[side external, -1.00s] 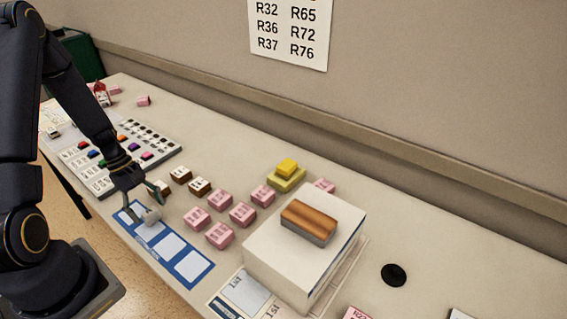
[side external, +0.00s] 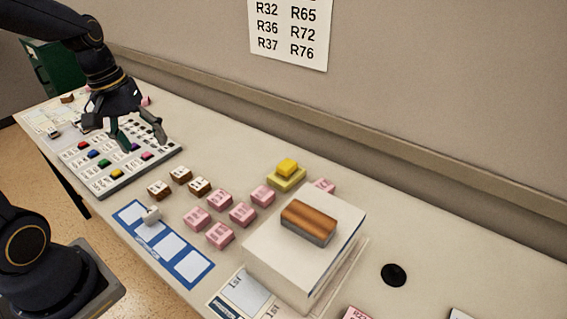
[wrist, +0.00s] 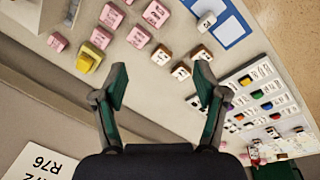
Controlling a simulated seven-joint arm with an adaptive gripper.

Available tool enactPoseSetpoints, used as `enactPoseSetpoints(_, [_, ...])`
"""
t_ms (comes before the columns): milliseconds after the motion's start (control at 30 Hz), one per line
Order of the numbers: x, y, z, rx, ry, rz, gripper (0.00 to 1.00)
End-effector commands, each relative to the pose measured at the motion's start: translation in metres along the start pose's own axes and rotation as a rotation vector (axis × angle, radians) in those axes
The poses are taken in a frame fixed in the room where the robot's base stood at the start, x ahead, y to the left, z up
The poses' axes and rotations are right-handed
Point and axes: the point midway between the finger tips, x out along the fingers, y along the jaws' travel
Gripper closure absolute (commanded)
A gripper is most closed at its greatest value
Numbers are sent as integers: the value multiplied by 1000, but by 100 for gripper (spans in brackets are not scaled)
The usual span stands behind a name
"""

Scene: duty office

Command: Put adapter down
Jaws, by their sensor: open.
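The adapter (side external: 151,214), a small whitish-grey piece, rests on the blue card with pale squares (side external: 193,263), at the card's far-left end. It also shows near the top of the wrist view (wrist: 206,22) on the blue card. My gripper (side external: 143,140) is open and empty, raised above the button panel, behind and left of the adapter and clear of it. In the wrist view its two green-padded fingers (wrist: 162,78) are spread, with bare table between them.
Brown-and-white blocks (side external: 181,174) and several pink blocks (side external: 242,214) stand beside the card. The button panel (side external: 105,185) lies left. A yellow block (side external: 286,177) and a thick white book (side external: 285,262) bearing a brown-topped eraser (side external: 309,222) are right.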

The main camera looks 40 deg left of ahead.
Motion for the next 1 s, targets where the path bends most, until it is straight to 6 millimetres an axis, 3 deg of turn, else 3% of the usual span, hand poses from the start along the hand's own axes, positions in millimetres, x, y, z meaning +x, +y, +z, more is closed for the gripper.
enactPoseSetpoints(100, [-35,26,43,306,142,18,28])
enactPoseSetpoints(200, [-51,34,72,507,238,32,28])
enactPoseSetpoints(333, [-62,37,95,674,325,45,28])
enactPoseSetpoints(500, [-66,36,104,748,366,52,28])
enactPoseSetpoints(1000, [-66,37,104,745,366,52,28])
